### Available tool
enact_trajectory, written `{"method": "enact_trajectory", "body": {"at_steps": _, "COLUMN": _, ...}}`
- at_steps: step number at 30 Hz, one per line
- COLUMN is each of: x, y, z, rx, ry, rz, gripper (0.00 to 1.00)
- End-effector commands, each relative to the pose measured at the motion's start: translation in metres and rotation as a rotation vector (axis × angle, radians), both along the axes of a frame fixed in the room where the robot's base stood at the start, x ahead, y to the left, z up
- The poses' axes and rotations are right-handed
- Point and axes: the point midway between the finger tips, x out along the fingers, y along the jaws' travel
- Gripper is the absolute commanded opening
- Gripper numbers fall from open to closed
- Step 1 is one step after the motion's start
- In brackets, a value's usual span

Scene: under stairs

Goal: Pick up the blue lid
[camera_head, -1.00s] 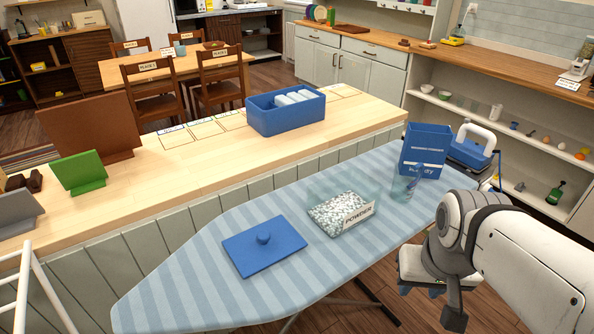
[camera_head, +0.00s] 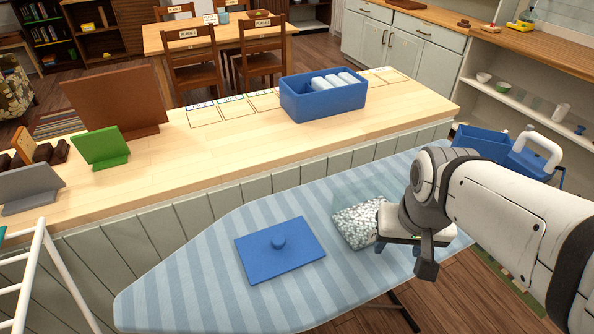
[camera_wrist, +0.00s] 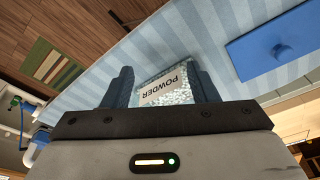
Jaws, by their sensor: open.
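The blue lid (camera_head: 280,250) is a flat rectangular plate with a round knob in its middle. It lies on the blue-striped ironing board (camera_head: 190,268), left of the powder box. It also shows at the upper right of the wrist view (camera_wrist: 272,48). My gripper (camera_wrist: 160,85) is open and empty, with its two dark fingers apart. In the head view it is over the board's right part, near the powder box and to the right of the lid; its fingers are mostly hidden there by my wrist. The clear powder box (camera_head: 356,226) holds white granules and shows its POWDER label in the wrist view (camera_wrist: 160,88).
Behind the board, a wooden counter (camera_head: 160,165) holds a blue crate (camera_head: 322,100). A white rack (camera_head: 40,262) stands at the left. The board around the lid is clear.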

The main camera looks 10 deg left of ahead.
Motion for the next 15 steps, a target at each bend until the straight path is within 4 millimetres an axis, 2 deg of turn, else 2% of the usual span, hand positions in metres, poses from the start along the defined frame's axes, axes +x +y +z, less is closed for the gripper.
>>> {"method": "enact_trajectory", "body": {"at_steps": 1, "x": 0.008, "y": 0.020, "z": 0.009, "rx": 0.007, "ry": 0.018, "rz": -0.003, "gripper": 0.54}}
{"method": "enact_trajectory", "body": {"at_steps": 5, "x": 0.035, "y": 0.060, "z": 0.018, "rx": 0.028, "ry": 0.067, "rz": -0.039, "gripper": 0.54}}
{"method": "enact_trajectory", "body": {"at_steps": 7, "x": 0.048, "y": 0.087, "z": 0.018, "rx": 0.035, "ry": 0.096, "rz": -0.066, "gripper": 0.54}}
{"method": "enact_trajectory", "body": {"at_steps": 11, "x": 0.063, "y": 0.141, "z": 0.012, "rx": 0.038, "ry": 0.143, "rz": -0.118, "gripper": 0.54}}
{"method": "enact_trajectory", "body": {"at_steps": 15, "x": 0.066, "y": 0.189, "z": -0.002, "rx": 0.029, "ry": 0.182, "rz": -0.167, "gripper": 0.54}}
